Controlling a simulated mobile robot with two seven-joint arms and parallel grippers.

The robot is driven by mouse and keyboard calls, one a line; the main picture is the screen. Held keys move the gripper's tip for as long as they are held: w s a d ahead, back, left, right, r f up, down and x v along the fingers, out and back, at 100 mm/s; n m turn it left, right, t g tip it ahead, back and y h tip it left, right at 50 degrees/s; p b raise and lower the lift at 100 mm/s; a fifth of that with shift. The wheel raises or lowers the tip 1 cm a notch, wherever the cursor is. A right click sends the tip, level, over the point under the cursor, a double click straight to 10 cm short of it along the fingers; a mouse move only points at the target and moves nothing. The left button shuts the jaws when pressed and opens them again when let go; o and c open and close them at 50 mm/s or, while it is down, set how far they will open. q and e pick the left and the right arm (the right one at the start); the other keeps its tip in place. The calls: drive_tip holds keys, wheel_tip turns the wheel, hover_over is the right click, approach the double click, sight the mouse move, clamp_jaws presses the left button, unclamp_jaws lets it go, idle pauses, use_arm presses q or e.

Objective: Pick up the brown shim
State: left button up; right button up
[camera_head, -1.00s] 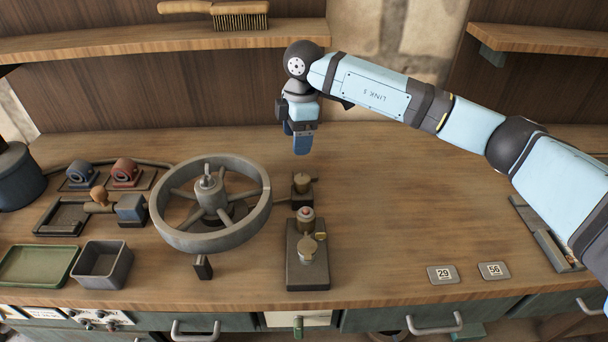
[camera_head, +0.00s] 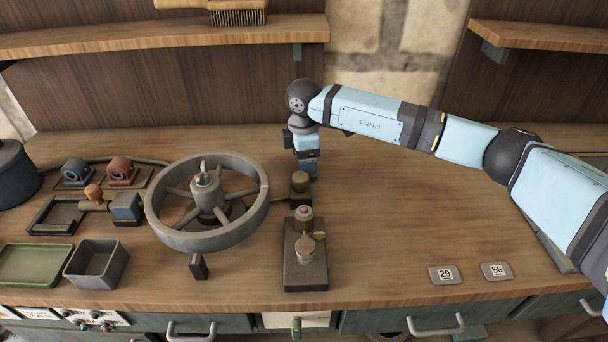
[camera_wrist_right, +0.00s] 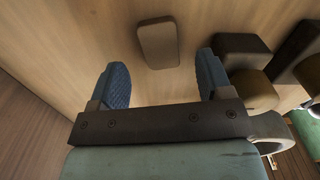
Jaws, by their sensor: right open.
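The brown shim (camera_wrist_right: 157,43) shows in the right wrist view as a flat, rounded plate on the wooden bench. It lies ahead of the gap between my right gripper's two blue fingers. My right gripper (camera_wrist_right: 162,68) is open with nothing between its fingers, and no contact with the shim shows. In the head view the right gripper (camera_head: 308,168) points down, low over the bench behind the small dark post block. I cannot make out the shim in the head view. My left gripper is not in view.
The small post block (camera_head: 300,187) stands close to the right gripper. A spoked grey wheel (camera_head: 178,236) is left of it, and a dark base with knobs (camera_head: 305,270) is in front. The bench's right middle is clear, with number plates (camera_head: 445,275) near the front edge.

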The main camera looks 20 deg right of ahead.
wheel_tip(320, 180, down, 3)
drive_tip(key=shift+f, duration=0.2)
drive_tip(key=c, duration=1.2)
drive_tip(key=shift+o, duration=0.2)
drive_tip(key=shift+r, duration=0.1)
drive_tip(key=shift+r, duration=0.1)
